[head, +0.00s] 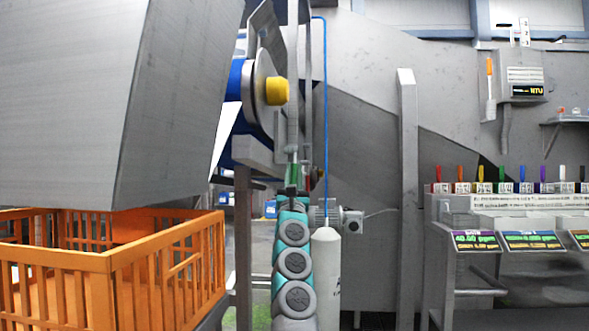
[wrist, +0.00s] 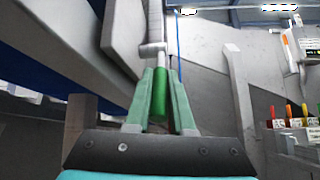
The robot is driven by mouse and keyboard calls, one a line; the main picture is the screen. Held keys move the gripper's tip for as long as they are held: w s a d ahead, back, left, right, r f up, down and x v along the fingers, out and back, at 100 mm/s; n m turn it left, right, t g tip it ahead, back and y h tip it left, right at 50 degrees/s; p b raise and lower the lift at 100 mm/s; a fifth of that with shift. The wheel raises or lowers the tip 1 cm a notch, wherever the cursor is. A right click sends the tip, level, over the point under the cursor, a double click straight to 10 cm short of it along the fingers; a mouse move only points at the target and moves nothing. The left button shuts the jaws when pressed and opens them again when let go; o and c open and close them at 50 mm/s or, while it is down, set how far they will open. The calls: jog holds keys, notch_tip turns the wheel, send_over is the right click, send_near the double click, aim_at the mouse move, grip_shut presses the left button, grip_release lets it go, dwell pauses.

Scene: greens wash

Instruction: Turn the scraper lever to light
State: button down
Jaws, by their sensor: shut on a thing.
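The scraper lever shows in the wrist view as a green grip (wrist: 161,98) below a grey metal rod (wrist: 154,30). My gripper (wrist: 161,88) has its two pale green fingers on either side of this grip and is shut on it. In the head view my gripper (head: 292,187) is small, at the top of my teal arm, beside the belt frame. The lever there is thin and mostly hidden by my gripper and the frame. Any markings for the lever's settings cannot be read in either view.
A blue belt roller with a yellow hub (head: 277,91) is just up and left of my gripper. An orange crate (head: 110,262) stands under a grey chute (head: 62,100) at left. A grey post (head: 407,190) and a rack of coloured handles (head: 500,187) are at right.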

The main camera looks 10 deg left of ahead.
aim_at(293, 179)
jog(key=shift+a+f, duration=0.1)
jog(key=shift+f, duration=0.05)
dwell(0.3)
jog(key=c, duration=1.1)
grip_release()
jog(key=shift+f, duration=0.1)
jog(key=b+v, duration=0.2)
jog(key=b, duration=0.1)
jog(key=shift+s+f+b, duration=0.2)
jog(key=shift+f+b, duration=0.1)
jog(key=shift+b, duration=0.1)
jog(key=shift+b+v, duration=1.55)
jog(key=shift+v, duration=0.95)
